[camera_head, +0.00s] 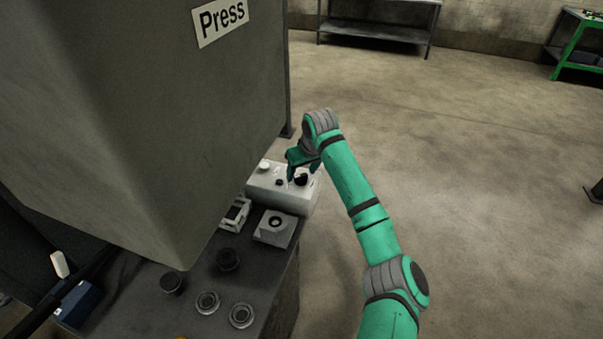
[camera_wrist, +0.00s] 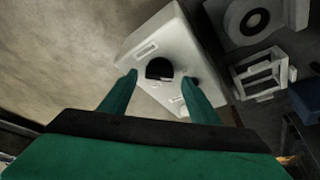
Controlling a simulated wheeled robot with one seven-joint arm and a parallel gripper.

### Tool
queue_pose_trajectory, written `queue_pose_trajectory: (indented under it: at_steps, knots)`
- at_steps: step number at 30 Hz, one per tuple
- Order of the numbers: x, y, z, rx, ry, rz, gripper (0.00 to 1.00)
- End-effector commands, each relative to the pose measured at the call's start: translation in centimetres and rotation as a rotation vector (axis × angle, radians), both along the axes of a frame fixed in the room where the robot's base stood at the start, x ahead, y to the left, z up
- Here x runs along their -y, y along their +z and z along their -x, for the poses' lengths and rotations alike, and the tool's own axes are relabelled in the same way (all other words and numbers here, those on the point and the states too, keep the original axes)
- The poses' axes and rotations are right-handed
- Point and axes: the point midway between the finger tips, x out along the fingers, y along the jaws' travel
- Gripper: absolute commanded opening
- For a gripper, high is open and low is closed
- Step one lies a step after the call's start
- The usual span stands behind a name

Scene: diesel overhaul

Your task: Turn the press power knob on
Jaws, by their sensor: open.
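A white control box (camera_head: 270,195) stands at the far end of the dark press bench; it also shows in the wrist view (camera_wrist: 180,45). A round black knob (camera_head: 301,179) sits on its top face, near the right end. In the wrist view, the black knob (camera_wrist: 159,68) lies between and just beyond my fingertips. My teal gripper (camera_head: 291,176) is over the box, its fingers open and empty; in the wrist view, my gripper (camera_wrist: 160,76) has one finger on either side of the knob. I cannot tell whether they touch it. The box labels are too small to read.
The large grey press body (camera_head: 140,110) rises left of the box. A square block with a hole (camera_head: 275,228) and a small white frame (camera_head: 235,214) lie near the box. Several round parts sit on the bench's near end.

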Motion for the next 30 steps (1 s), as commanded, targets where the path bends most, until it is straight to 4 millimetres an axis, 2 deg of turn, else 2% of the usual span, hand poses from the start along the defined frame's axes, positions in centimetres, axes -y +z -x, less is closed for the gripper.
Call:
queue_pose_trajectory:
  at_steps: [6, 14, 19, 30]
  knots:
    - [-0.13, -1.17, -0.42, 0.0, -0.001, 0.0, 0.56]
    - [0.1, -1.22, -0.44, 0.0, -0.004, 0.001, 0.56]
    - [-0.09, -1.21, -0.44, 0.0, -0.002, 0.0, 0.16]
    - [-0.18, -1.22, -0.42, 0.0, -0.04, 0.001, 0.15]
